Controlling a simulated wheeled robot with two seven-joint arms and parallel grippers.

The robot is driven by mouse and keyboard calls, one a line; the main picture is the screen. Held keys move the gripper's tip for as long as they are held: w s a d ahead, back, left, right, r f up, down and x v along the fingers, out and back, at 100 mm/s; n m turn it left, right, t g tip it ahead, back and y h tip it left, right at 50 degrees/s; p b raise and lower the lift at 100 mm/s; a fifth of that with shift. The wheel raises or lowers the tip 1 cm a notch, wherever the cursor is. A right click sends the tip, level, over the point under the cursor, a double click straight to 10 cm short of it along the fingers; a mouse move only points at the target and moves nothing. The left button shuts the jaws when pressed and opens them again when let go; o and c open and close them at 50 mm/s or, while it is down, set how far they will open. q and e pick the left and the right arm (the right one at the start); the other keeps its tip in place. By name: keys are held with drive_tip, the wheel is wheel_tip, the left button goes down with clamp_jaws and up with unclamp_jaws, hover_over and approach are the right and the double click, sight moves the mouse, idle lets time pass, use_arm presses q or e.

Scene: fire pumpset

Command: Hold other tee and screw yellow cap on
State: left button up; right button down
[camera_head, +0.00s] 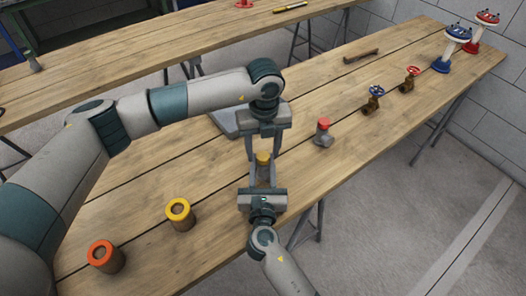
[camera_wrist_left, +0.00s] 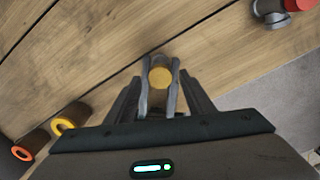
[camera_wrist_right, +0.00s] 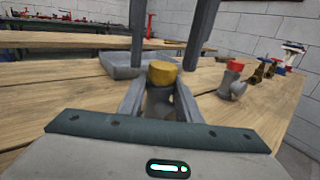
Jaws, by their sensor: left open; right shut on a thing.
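A grey tee (camera_wrist_right: 160,103) stands with a yellow cap (camera_wrist_right: 162,73) on its top; whether the cap is threaded on cannot be told. The cap also shows in the head view (camera_head: 263,158) and the left wrist view (camera_wrist_left: 160,76). My right gripper (camera_head: 263,172) is shut on the tee below the cap, and its fingers hide part of the tee. My left gripper (camera_head: 263,153) points down from above and is open, with its fingers on either side of the cap and apart from it. Another tee (camera_head: 323,138) with a red cap (camera_head: 323,123) stands to the right.
A yellow-ringed cylinder (camera_head: 180,214) and an orange-ringed cylinder (camera_head: 106,257) stand at the left front of the table. A grey tray (camera_wrist_right: 122,66) lies behind the held tee. Blue-wheeled (camera_head: 373,102) and red-wheeled (camera_head: 409,80) valves and a hammer (camera_head: 362,56) are farther right.

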use_arm(q)
drive_tip(key=shift+r, duration=1.65)
use_arm(e)
drive_tip(key=shift+s+f, duration=0.1)
drive_tip(key=shift+f, duration=0.2)
use_arm(q)
drive_tip(key=shift+c, duration=0.3)
drive_tip(key=shift+s+r, duration=0.1)
drive_tip(key=shift+r, duration=1.65)
drive_tip(key=shift+f, duration=4)
